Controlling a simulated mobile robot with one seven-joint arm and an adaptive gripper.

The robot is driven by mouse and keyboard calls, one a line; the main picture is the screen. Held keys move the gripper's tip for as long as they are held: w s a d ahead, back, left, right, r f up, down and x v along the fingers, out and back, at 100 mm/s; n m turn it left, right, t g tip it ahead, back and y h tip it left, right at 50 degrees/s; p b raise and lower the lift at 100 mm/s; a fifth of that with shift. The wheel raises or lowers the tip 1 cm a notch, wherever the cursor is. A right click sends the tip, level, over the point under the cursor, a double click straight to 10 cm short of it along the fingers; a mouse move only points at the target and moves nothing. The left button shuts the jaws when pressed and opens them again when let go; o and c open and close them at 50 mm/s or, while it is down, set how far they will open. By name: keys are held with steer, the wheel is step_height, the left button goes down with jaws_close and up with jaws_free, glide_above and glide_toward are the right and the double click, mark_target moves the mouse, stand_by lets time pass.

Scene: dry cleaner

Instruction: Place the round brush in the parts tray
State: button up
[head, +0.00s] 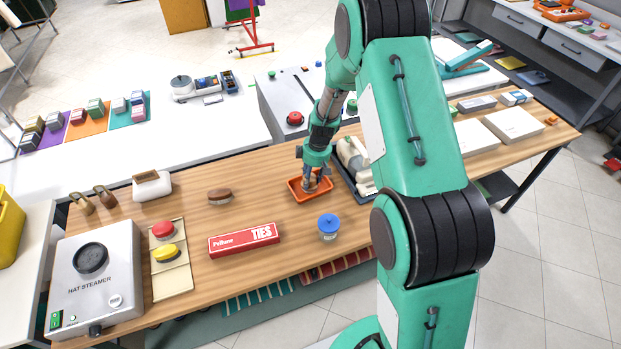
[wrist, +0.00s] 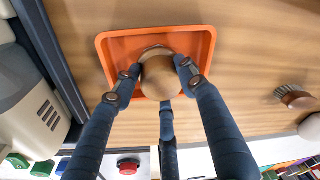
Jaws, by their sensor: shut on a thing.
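My gripper (head: 312,177) is over the orange parts tray (head: 297,198) on the wooden table. In the wrist view its dark fingers (wrist: 158,76) are shut on the round brush (wrist: 160,78), which shows a smooth, round wooden top. The brush is within the outline of the tray (wrist: 208,42), towards its lower edge in that view. A bit of pale rim shows at the brush's far side. Whether the brush touches the tray floor is hidden. In the head view the fingers largely cover the brush.
A brown oblong brush (head: 220,196) lies left of the tray. A blue-lidded jar (head: 328,227) and a red ties box (head: 243,240) stand in front. A dark tray with a pale appliance (head: 352,160) stands close on the right. A hat steamer (head: 96,270) is far left.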

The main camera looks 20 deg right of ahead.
mark_target(315, 179)
steer(key=shift+f, duration=0.15)
steer(key=o, duration=1.2)
steer(key=r, duration=0.4)
steer(key=s+r+p, duration=0.1)
steer(key=r, duration=0.3)
steer(key=d+r, duration=0.1)
steer(key=r, duration=0.3)
steer(key=shift+s+d+r, duration=0.1)
steer(key=shift+s, duration=0.05)
